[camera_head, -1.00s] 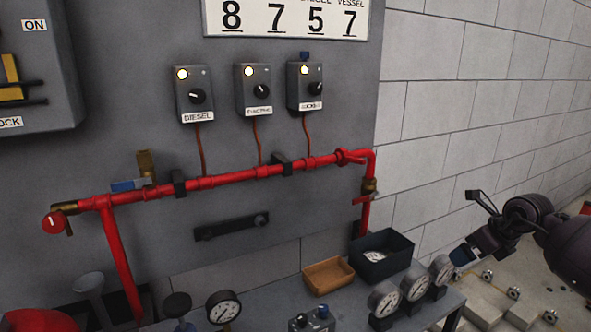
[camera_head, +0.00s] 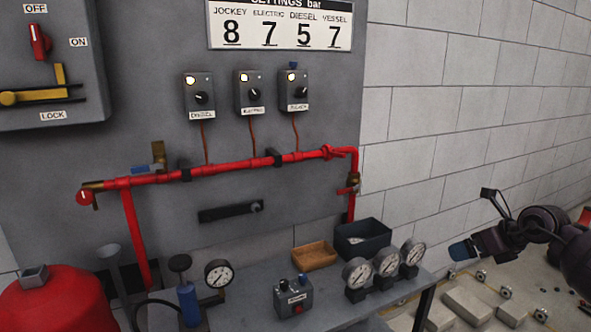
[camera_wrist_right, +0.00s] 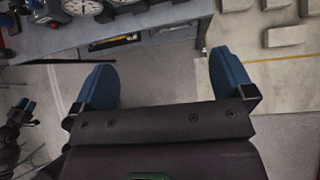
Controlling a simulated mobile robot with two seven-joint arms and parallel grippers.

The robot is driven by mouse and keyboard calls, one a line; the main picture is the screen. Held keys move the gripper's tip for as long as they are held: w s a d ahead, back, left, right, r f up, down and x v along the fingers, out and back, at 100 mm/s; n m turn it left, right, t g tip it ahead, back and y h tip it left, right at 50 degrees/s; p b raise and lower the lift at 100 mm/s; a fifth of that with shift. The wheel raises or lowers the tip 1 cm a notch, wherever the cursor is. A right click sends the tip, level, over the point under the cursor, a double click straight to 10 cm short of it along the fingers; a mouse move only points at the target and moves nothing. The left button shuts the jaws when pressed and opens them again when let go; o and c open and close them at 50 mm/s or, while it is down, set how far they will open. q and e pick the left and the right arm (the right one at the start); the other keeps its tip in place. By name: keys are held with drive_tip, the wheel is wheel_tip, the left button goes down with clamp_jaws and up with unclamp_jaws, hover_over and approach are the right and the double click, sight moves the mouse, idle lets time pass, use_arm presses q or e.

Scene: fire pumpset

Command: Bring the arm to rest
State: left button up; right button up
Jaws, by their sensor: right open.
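My right gripper (camera_head: 462,250) is at the right of the head view, beyond the right end of the bench and in front of the block wall. It holds nothing. In the right wrist view its two blue fingers (camera_wrist_right: 168,85) are wide apart, with only floor and the bench edge behind them. The right arm reaches in from the right edge of the head view. My left gripper does not show in the head view. A dark arm part with blue tips (camera_wrist_right: 22,112) shows at the left edge of the wrist view; I cannot tell its jaw state.
The grey bench (camera_head: 250,300) carries pressure gauges (camera_head: 387,262), a wooden tray (camera_head: 314,256), a dark bin (camera_head: 362,240) and a small control box (camera_head: 293,297). A red pipe (camera_head: 230,168) crosses the panel. Pale blocks (camera_head: 468,308) lie on the floor below the right gripper.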

drive_tip(key=s+a+r+m+t+y, duration=0.1)
drive_tip(key=a+r+m+t+y, duration=0.1)
drive_tip(key=a+m+t+y, duration=0.3)
drive_tip(key=s+a+r+m+t+y, duration=0.1)
drive_tip(key=a+r+m+t+y, duration=0.15)
drive_tip(key=a+m, duration=0.5)
drive_tip(key=s+a+f+m+h, duration=0.1)
drive_tip(key=s+f+m+h, duration=0.5)
drive_tip(key=f+m, duration=0.4)
drive_tip(key=s+f+m+h, duration=0.4)
drive_tip(key=s+f+m, duration=0.4)
drive_tip(key=f+m, duration=0.15)
drive_tip(key=s+f+m+g, duration=0.1)
drive_tip(key=s+f+m, duration=0.1)
drive_tip(key=s+f, duration=0.2)
drive_tip(key=s+a+f+m+g+h+p, duration=0.1)
drive_tip(key=s+f, duration=0.3)
drive_tip(key=s, duration=0.5)
drive_tip(key=s+a+f+m+g+h, duration=0.1)
drive_tip(key=s+f+m+g, duration=0.1)
drive_tip(key=s, duration=0.5)
wheel_tip(320, 180, down, 2)
drive_tip(key=shift+s+a+m, duration=0.2)
drive_tip(key=shift+s+m, duration=0.1)
drive_tip(key=shift+m, duration=0.6)
